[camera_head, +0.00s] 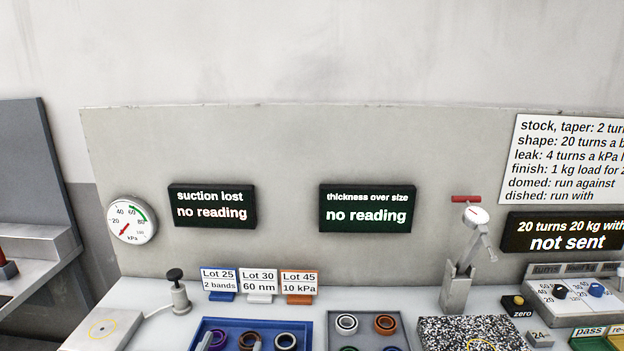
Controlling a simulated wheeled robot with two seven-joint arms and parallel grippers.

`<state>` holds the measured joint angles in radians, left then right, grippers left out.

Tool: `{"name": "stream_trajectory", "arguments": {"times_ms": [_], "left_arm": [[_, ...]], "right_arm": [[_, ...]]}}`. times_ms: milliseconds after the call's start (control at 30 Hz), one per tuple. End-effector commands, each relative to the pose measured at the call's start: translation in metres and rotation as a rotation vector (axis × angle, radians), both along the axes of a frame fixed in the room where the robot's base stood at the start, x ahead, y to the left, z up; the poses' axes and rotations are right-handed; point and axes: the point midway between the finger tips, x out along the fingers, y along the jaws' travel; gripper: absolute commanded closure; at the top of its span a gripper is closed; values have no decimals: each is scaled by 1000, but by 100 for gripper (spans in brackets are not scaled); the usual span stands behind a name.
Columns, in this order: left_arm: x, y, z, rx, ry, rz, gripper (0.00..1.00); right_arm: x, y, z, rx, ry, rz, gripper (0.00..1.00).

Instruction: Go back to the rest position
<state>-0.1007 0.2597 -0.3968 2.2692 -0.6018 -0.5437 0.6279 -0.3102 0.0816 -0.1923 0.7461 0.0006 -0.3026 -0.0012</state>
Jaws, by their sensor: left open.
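My left gripper (231,345) shows only as two small grey fingertips at the bottom edge of the head view. The tips are apart, with nothing seen between them. They appear over the blue tray (228,323), in front of a purple ring (217,337) and a brown ring (248,337). The rest of the left gripper and arm is below the frame. My right gripper is not in view.
A grey tray (363,317) with rings stands right of the blue tray. Behind are lot cards (259,282) and a black-knobbed post (178,291). A dial gauge stand (458,284), speckled plate (470,334) and control box (575,298) stand to the right. The upright panel (290,150) closes the back.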

Motion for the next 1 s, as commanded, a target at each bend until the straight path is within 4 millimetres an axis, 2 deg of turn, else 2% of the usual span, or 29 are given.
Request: {"name": "stream_trajectory", "arguments": {"times_ms": [33, 100, 200, 333, 500, 767, 800, 1000], "left_arm": [[-9, 15, -24, -2, 106, 54, 23], [-25, 34, -57, 8, 264, 119, 23], [-59, 54, -104, 33, 500, 176, 23], [-110, 70, -153, 72, 780, 194, 23], [-172, 78, -189, 116, 1053, 156, 23], [-255, 79, -215, 165, 1364, 46, 23], [-247, 79, -226, 167, 1359, 48, 23], [-232, 77, -277, 169, 1373, 48, 23]], "right_arm": [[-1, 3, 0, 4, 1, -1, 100], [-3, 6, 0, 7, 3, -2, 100], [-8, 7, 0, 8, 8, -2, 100], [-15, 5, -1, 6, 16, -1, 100], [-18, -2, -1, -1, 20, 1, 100], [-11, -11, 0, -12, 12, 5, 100], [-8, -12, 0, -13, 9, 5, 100], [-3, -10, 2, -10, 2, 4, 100]]}}
